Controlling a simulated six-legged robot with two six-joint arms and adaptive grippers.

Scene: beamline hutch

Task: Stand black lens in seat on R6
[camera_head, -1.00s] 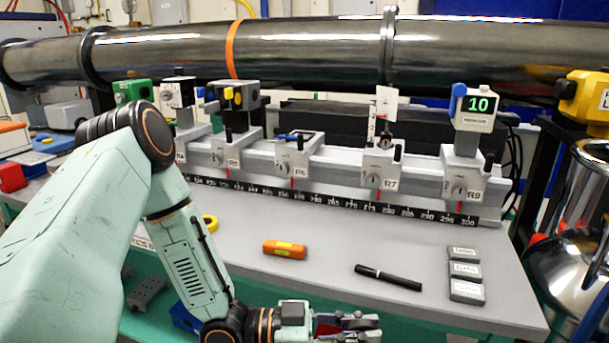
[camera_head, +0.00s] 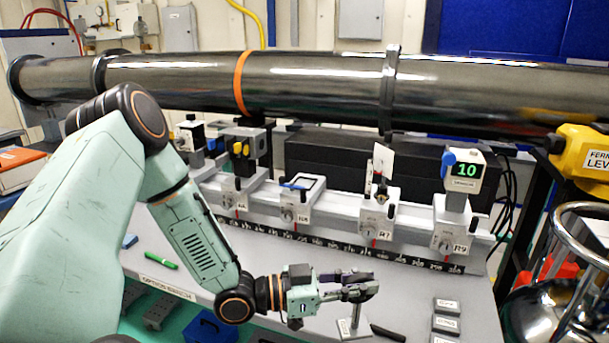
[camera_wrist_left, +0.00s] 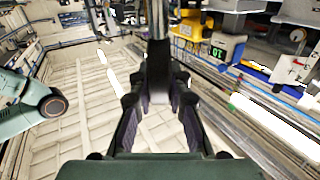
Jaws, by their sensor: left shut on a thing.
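My left gripper (camera_head: 362,285) is shut on a dark piece that I take for the black lens, mostly hidden between its fingers. A thin light post (camera_head: 355,314) runs down from it to a pale, labelled base plate (camera_head: 346,330), just above or on the bench; I cannot tell which. In the left wrist view the dark piece (camera_wrist_left: 158,72) sits between the fingers. The R6 carriage (camera_head: 297,212) is on the rail behind and left of the gripper, with an open frame-like seat (camera_head: 302,182) on top. My right gripper is not in view.
R7 (camera_head: 377,218) carries a white card; R9 (camera_head: 455,225) carries a sensor reading 10. A black pen (camera_head: 388,333) and small grey blocks (camera_head: 446,305) lie near the gripper. The dark beam pipe (camera_head: 320,85) spans behind the rail. Bench before R6 and R7 looks clear.

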